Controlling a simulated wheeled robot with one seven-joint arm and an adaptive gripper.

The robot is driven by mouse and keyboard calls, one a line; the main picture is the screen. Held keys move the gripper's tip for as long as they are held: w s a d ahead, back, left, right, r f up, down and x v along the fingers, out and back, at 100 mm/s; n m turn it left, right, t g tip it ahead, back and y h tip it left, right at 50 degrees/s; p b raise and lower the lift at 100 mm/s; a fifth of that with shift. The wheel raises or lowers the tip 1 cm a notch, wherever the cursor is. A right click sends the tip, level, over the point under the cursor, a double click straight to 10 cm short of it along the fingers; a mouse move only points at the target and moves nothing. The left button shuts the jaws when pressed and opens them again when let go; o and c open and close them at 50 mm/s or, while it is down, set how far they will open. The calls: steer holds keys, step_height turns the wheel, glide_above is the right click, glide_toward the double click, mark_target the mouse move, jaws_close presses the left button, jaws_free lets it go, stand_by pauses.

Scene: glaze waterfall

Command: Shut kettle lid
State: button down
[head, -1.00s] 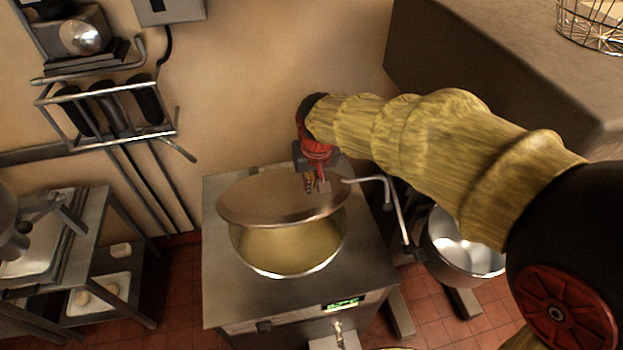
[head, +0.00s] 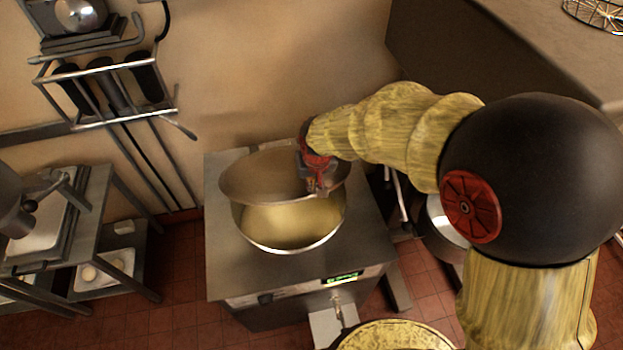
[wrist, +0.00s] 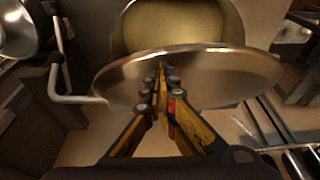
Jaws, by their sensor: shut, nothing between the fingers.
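The kettle (head: 298,238) is a round metal pot set in a steel cabinet, with pale yellow contents. Its metal lid (head: 255,178) stands raised and tilted above the back of the opening, leaving the front uncovered. My gripper (head: 318,187) is at the lid's right part, its fingers overlapping the lid in the head view. In the wrist view the closed fingers (wrist: 165,80) point at the lid (wrist: 215,75), with the kettle opening (wrist: 180,25) beyond. I cannot tell whether the fingertips touch the lid.
A bent metal bar (wrist: 75,98) is left of the lid in the wrist view. A metal bowl (head: 442,225) is right of the cabinet. A steel table (head: 90,215) stands left, below a wall rack (head: 105,95). A large grey block (head: 470,50) fills the back right.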

steer(key=shift+f, duration=0.1)
steer(key=s+f+t+b, duration=0.1)
steer(key=s+f+b, duration=0.1)
steer(key=f+b, duration=0.5)
steer(key=s+d+f+t+b, duration=0.1)
steer(key=f+b, duration=0.6)
steer(key=b, duration=0.9)
steer(key=s+d+f+t+y+b, duration=0.1)
steer(key=s+f+b, duration=0.3)
steer(key=f+b, duration=0.4)
steer(key=shift+s+t+b, duration=0.2)
steer(key=shift+t+b, duration=0.5)
steer(key=shift+b, duration=1.45)
steer(key=shift+s+f+b, duration=0.1)
steer(key=shift+f+b, duration=0.2)
steer(key=shift+f, duration=0.05)
